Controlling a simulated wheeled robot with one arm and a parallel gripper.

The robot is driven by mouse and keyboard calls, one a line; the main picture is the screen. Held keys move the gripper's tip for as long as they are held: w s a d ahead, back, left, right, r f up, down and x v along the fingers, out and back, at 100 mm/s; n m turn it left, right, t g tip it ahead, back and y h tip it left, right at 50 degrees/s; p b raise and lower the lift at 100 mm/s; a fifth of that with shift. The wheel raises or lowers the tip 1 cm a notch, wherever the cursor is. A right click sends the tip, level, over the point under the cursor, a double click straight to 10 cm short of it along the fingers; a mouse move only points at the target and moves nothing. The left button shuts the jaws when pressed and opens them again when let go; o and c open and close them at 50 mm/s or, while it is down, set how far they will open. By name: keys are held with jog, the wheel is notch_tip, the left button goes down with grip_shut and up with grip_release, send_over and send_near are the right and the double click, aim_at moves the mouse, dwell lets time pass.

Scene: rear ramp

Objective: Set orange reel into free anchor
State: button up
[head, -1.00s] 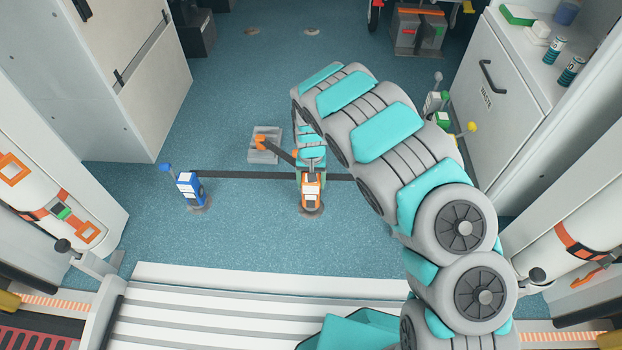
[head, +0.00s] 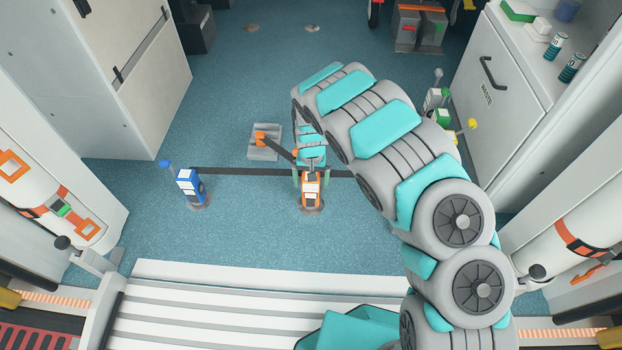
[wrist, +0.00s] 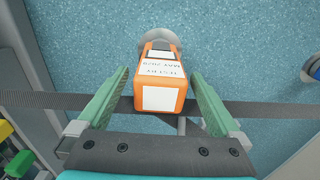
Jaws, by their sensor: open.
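The orange reel (head: 310,188) stands upright at a round metal floor anchor (head: 313,209); it also shows in the wrist view (wrist: 159,88), with a white label on its near face. An orange-tipped lever (head: 262,138) reaches left from it. My gripper (head: 311,182) is open, its green fingers on either side of the orange reel. In the wrist view my gripper (wrist: 160,98) shows a gap beside each finger, so it does not clamp the reel. Whether the reel is locked in the anchor cannot be told.
A blue reel (head: 189,184) stands at another anchor on the left. A black strap (head: 245,173) crosses the floor. A grey floor plate (head: 265,152) lies behind. Cabinets flank the blue floor.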

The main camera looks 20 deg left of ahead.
notch_tip(320, 180, up, 8)
jog(key=shift+f+p, duration=0.15)
jog(key=shift+p, duration=0.25)
dwell(0.6)
